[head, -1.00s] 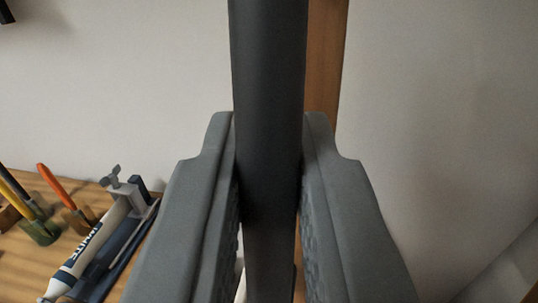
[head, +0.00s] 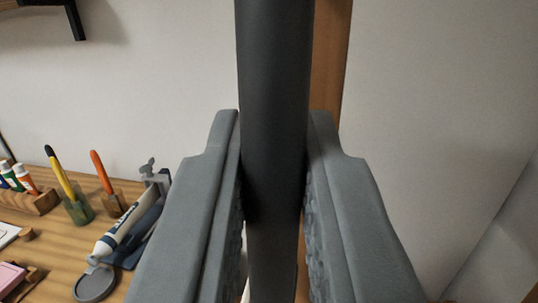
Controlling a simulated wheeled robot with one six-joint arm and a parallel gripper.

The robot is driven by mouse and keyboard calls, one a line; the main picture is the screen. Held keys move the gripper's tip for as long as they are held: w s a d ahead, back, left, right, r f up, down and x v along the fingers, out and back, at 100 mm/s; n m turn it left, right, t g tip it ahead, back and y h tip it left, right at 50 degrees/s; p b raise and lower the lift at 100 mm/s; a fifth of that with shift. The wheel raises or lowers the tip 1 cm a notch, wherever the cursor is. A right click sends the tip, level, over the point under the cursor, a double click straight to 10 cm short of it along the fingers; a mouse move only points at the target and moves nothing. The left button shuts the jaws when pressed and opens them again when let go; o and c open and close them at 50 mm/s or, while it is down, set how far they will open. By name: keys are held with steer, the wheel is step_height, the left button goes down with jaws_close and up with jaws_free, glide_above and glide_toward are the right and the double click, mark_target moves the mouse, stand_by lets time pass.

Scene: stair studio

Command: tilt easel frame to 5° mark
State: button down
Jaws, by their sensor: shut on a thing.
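A thick dark grey bar (head: 274,90), which looks like part of the easel frame, runs top to bottom through the middle of the head view, nearly upright in the picture. My gripper (head: 273,135) is shut on this bar, with one grey finger against each side. A brown wooden post (head: 330,70) stands just behind the bar, to its right. No angle scale or 5° mark shows in view, and the rest of the frame is out of view or hidden behind my fingers.
A wooden table (head: 60,235) at the lower left holds a white and blue tube (head: 122,230) in a clamp-like stand, holders with a yellow brush (head: 62,175) and an orange brush (head: 101,170), and small paint tubes (head: 20,178). A black bracket (head: 75,18) is at the upper left. Plain wall lies right.

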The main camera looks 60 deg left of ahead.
steer(key=c, duration=1.4)
jaws_free()
steer(key=shift+c, duration=0.2)
steer(key=v, duration=1.7)
steer(key=shift+d, duration=0.15)
steer(key=shift+f, duration=0.1)
steer(key=shift+s, duration=0.1)
